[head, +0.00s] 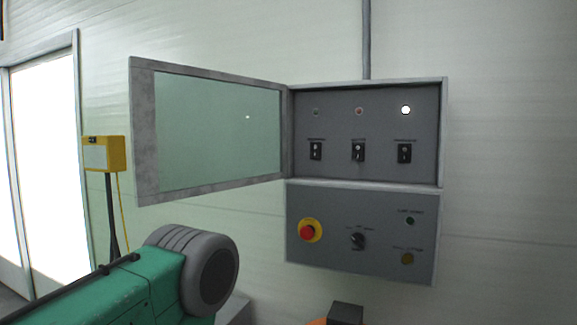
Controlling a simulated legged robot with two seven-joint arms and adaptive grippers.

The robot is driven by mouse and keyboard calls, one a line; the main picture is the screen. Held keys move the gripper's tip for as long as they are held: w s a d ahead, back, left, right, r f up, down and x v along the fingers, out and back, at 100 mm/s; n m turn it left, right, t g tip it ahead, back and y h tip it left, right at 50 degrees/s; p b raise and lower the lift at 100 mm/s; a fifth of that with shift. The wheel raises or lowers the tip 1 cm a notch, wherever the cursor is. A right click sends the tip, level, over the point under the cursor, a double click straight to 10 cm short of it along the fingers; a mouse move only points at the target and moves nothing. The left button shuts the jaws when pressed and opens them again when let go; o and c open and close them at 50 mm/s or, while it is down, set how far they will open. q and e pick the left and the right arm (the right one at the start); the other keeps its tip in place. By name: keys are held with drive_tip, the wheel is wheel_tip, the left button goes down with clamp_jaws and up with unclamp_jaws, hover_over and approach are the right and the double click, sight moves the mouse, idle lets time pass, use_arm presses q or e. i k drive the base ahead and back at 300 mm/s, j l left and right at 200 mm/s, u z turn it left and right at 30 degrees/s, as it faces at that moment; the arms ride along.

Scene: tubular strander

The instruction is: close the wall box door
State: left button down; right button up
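The wall box (365,190) is a grey metal case on the pale wall, right of the middle in the head view. Its door (145,130) is a grey frame with a clear pane. The door stands wide open, swung out to the left from hinges on the box's left edge. The open upper compartment (380,125) shows three small lamps, the right one lit white, above three black switches. The lower panel has a red emergency button (306,231) on a yellow ring, a black rotary knob (358,240) and two small round fittings. Neither gripper is in view.
A green body with a grey ribbed round part (208,273) fills the lower left, below the door. A yellow box (105,153) on a dark post stands at the left, near a bright doorway (45,170). A dark block (345,313) shows at the bottom edge. The wall to the right is clear.

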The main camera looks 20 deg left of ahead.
sight(142, 103)
drive_tip(key=i+j+z, duration=0.35)
drive_tip(key=j, duration=0.7)
drive_tip(key=j+z, duration=0.35)
drive_tip(key=j, duration=0.65)
drive_tip(key=j+z, duration=0.35)
drive_tip(key=j, duration=0.75)
